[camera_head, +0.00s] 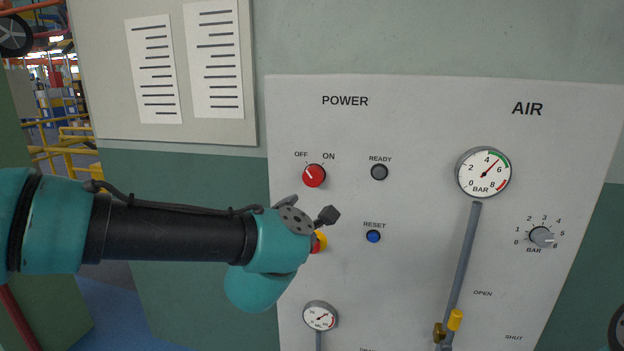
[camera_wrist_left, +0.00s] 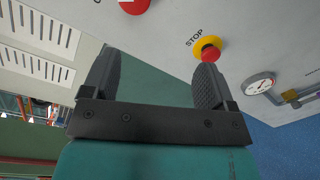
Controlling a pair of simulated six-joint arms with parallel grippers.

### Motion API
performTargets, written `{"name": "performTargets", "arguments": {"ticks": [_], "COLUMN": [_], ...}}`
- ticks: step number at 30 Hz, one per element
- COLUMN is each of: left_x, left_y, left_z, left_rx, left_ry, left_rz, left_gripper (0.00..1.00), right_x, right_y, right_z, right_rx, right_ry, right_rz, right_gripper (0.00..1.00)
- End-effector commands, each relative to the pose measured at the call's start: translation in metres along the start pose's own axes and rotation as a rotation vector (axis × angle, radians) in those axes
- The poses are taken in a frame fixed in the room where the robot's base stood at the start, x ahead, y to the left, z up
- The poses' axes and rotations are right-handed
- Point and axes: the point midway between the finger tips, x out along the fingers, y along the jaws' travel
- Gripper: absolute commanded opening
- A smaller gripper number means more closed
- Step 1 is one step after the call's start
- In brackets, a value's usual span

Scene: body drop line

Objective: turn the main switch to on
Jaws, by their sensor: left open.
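The main switch (camera_head: 314,176) is a round red knob on the panel under POWER, between the OFF and ON marks. Its white pointer line leans up and left, toward OFF. In the left wrist view the red knob (camera_wrist_left: 134,5) shows at the top edge, partly cut off. My left gripper (camera_wrist_left: 152,80) is open, with nothing between its two dark fingers. In the head view my left arm reaches in from the left, and its wrist is below and left of the switch, apart from it. The arm hides most of the fingers there. My right gripper is not in view.
A red stop button on yellow (camera_wrist_left: 208,50) is close to the right finger; my wrist partly hides it in the head view. A grey READY lamp (camera_head: 379,172) and blue RESET button (camera_head: 373,236) are right of the switch. Gauges, a pipe and a grey knob (camera_head: 541,236) are farther right.

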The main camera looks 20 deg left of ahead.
Motion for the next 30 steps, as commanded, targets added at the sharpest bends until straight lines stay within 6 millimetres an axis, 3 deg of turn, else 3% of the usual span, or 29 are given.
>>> {"name": "performTargets", "arguments": {"ticks": [1,5,17,23,30], "left_x": [-0.008,-0.018,-0.018,-0.004,0.032], "left_y": [0.014,0.031,0.032,0.033,0.034], "left_z": [0.004,0.008,0.008,0.008,0.008], "left_rx": [-0.057,-0.139,-0.149,-0.147,-0.146], "left_ry": [-0.004,-0.004,-0.003,-0.001,0.000], "left_rz": [0.027,0.059,0.062,0.060,0.060], "left_gripper": [0.80,0.80,0.80,0.80,0.80], "right_x": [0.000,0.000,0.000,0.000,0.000], "right_y": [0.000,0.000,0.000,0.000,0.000], "right_z": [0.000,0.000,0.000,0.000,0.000], "right_rx": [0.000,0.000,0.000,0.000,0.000], "right_ry": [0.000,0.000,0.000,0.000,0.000], "right_rz": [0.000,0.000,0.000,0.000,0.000], "right_gripper": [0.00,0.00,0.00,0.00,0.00]}}
